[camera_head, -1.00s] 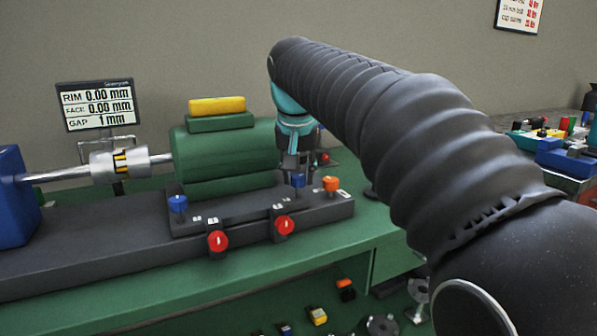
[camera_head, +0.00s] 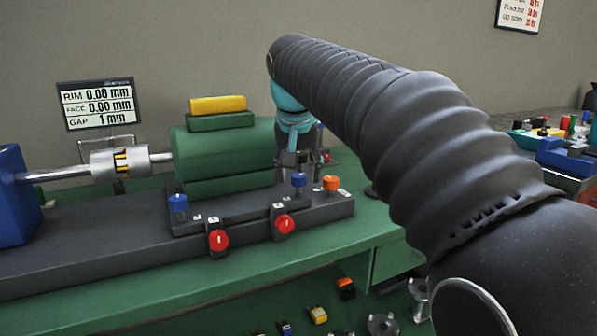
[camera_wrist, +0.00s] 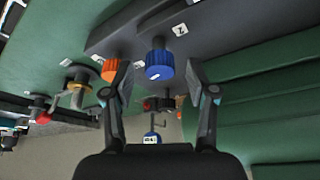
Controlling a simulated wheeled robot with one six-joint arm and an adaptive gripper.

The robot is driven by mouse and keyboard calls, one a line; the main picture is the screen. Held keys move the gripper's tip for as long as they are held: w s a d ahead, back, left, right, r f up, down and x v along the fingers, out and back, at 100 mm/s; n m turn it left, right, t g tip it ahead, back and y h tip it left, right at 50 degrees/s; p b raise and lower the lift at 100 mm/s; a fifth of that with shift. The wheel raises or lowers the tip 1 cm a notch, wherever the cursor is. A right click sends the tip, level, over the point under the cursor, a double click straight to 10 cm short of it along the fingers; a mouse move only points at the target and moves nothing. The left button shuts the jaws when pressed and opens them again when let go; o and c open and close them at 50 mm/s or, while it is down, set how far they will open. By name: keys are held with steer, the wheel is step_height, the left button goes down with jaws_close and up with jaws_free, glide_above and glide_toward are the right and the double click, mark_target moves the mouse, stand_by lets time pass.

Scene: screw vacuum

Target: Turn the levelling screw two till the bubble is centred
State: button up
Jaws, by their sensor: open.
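In the wrist view a blue ribbed knob (camera_wrist: 158,65) shows between the spread fingertips of my gripper (camera_wrist: 157,84), with clear space on both sides. A white tag (camera_wrist: 180,29), apparently marked 2, is on the dark plate beside it. An orange knob (camera_wrist: 110,68) lies just left, outside the fingers. In the head view my gripper (camera_head: 301,162) is open at the right end of the green machine body, close to a blue knob (camera_head: 298,180) that looks like the same one. The orange knob (camera_head: 330,183) is to its right. I can make out no bubble in either view.
Another blue knob (camera_head: 178,203) and two red knobs (camera_head: 217,240) (camera_head: 284,224) sit along the base's front. A display (camera_head: 98,104) reads RIM 0.00, FACE 0.00, GAP 1 mm. The green body (camera_head: 225,155) stands close left of my gripper. Green bench (camera_head: 370,230) is bare at front right.

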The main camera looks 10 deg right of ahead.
steer(key=v, duration=1.1)
steer(key=shift+r, duration=0.3)
steer(key=shift+s, duration=0.15)
steer(key=s+d+f, duration=0.2)
steer(key=s+f, duration=0.5)
steer(key=f, duration=0.3)
steer(key=s+d+f+n, duration=0.1)
steer(key=s+d+f, duration=0.2)
steer(key=s+f, duration=0.5)
steer(key=s+d+f+n+t+y, duration=0.1)
steer(key=s+d+f, duration=0.2)
steer(key=s+f, duration=0.4)
step_height(320, 180, down, 6)
steer(key=shift+s+f, duration=0.1)
steer(key=shift+s, duration=0.1)
steer(key=shift+d, duration=0.1)
stand_by(0.5)
